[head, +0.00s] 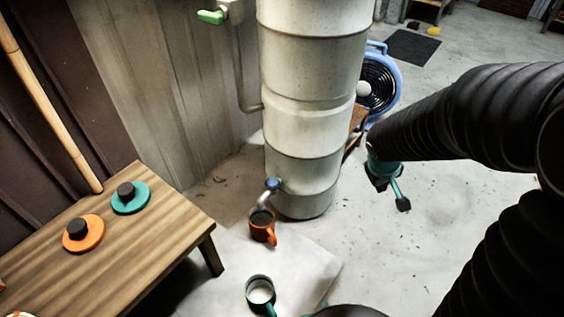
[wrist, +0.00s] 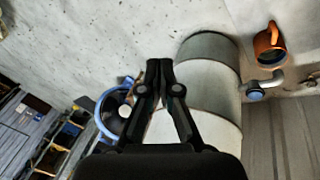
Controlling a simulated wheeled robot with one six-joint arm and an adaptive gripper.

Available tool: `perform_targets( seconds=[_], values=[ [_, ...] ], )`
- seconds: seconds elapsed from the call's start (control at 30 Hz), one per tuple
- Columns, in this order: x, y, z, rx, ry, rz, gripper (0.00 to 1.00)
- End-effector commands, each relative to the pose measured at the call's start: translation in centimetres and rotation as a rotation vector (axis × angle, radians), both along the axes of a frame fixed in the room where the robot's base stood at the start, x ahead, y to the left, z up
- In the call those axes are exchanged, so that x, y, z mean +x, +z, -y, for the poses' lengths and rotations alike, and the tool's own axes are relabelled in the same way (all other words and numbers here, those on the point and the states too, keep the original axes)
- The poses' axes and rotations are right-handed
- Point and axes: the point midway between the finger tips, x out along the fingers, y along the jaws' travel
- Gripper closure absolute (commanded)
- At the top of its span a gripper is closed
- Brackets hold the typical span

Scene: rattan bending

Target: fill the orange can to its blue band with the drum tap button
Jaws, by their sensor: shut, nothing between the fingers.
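The tall pale drum (head: 310,110) stands in the middle of the head view. Its tap has a blue button (head: 272,183) low on the front. The orange can (head: 264,233) stands below the spout, its inside dark; its liquid level cannot be made out. In the wrist view the orange can (wrist: 266,42) is at upper right, with a blue band near its rim, and the blue button (wrist: 255,96) is below it. My gripper (head: 403,204) is right of the drum, apart from tap and can. Its fingers (wrist: 158,68) are together and empty in the wrist view.
A teal can (head: 260,291) with pale contents stands nearer. A wooden bench (head: 150,240) at left holds orange (head: 83,233) and teal (head: 131,198) lids. A blue fan (head: 380,80) stands behind the drum. A green-handled valve (head: 212,16) is at upper left. The floor at right is largely clear.

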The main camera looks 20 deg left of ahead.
Motion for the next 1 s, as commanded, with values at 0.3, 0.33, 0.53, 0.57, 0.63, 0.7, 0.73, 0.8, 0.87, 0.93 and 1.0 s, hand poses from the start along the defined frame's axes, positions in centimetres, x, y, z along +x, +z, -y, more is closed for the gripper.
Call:
perform_targets(
  seconds=[0.3,0.33,0.53,0.57,0.63,0.7,0.73,0.8,0.87,0.93,1.0],
  values=[
    [7.1,-6.8,-6.6,0.047,0.281,0.098,1.0],
    [7.7,-7.5,-7.5,0.062,0.312,0.107,1.0],
    [9.9,-11.2,-14.6,0.229,0.539,0.156,1.0],
    [10.0,-11.4,-15.6,0.262,0.571,0.161,1.0],
    [10.0,-11.3,-17.8,0.338,0.636,0.173,1.0],
    [9.8,-10.5,-19.7,0.413,0.693,0.184,1.0],
    [9.7,-10.0,-20.5,0.443,0.715,0.187,1.0],
    [9.1,-9.3,-21.8,0.506,0.751,0.184,1.0],
    [8.5,-8.9,-22.7,0.554,0.769,0.175,1.0],
    [7.9,-8.5,-23.4,0.599,0.776,0.163,1.0],
    [7.6,-8.2,-23.9,0.636,0.766,0.156,1.0]
  ],
)
